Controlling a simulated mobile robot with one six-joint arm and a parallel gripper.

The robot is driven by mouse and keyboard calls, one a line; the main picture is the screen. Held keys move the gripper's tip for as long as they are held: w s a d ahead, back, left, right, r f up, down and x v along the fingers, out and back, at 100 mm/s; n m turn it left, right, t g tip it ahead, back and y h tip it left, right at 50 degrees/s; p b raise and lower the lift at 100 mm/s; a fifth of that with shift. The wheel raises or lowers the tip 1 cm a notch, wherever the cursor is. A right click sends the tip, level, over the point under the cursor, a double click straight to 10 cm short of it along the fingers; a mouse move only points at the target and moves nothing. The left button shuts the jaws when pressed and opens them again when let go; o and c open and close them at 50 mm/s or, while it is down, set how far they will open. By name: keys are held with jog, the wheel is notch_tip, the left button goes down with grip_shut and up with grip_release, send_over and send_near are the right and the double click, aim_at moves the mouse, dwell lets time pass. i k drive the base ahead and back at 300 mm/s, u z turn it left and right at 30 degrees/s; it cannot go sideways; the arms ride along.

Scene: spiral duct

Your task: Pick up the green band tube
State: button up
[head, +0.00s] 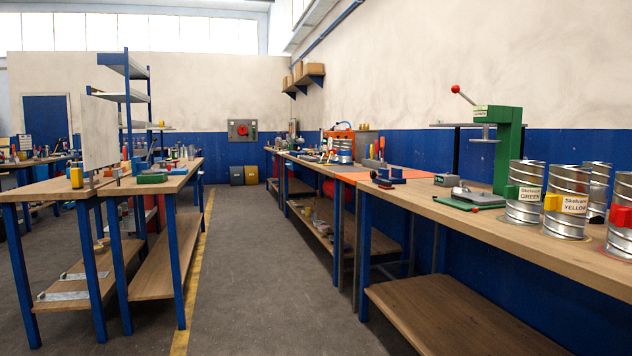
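The green band tube (520,212) is a shiny spiral metal duct standing upright on the right workbench, near its front edge. It carries a pale label reading "Skelvare GREEN" and a green block on its left side. The yellow-marked tube (566,222) stands just right of it, with a label reading "Skelvare YELLOW". A red-marked tube (620,238) is cut off by the right edge. Another metal tube (597,180) stands behind the yellow one. My gripper is not in view.
The right workbench (560,258) has a green press (508,150) behind the green band tube, and a green-based tool (470,200) to its left. A lower shelf (450,318) lies under the bench. The grey floor aisle (270,270) is clear, with workbenches at left.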

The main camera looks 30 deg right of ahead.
aim_at(523, 192)
jog(key=u, duration=0.05)
jog(key=i, duration=1.5)
jog(key=z, duration=3.05)
jog(key=i, duration=0.85)
